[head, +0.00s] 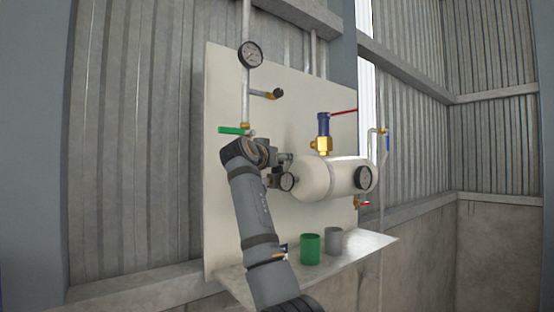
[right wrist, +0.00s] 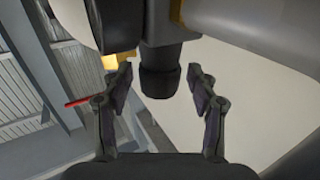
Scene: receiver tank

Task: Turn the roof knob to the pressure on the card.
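In the right wrist view, a dark round knob (right wrist: 159,81) projects from a dark grey body. My right gripper (right wrist: 160,72) is open, with one finger on each side of the knob and gaps visible between. In the head view, my right arm rises in front of the panel and ends left of the white tank (head: 325,188). No readable card shows. My left gripper is not in view.
A brass valve with a blue top (head: 323,125) and a red lever (head: 344,112) stands on the tank. A green lever (head: 233,130) and a dark knob (head: 279,93) are on the left piping. Green (head: 309,248) and grey (head: 334,241) cups stand on the shelf (head: 374,243).

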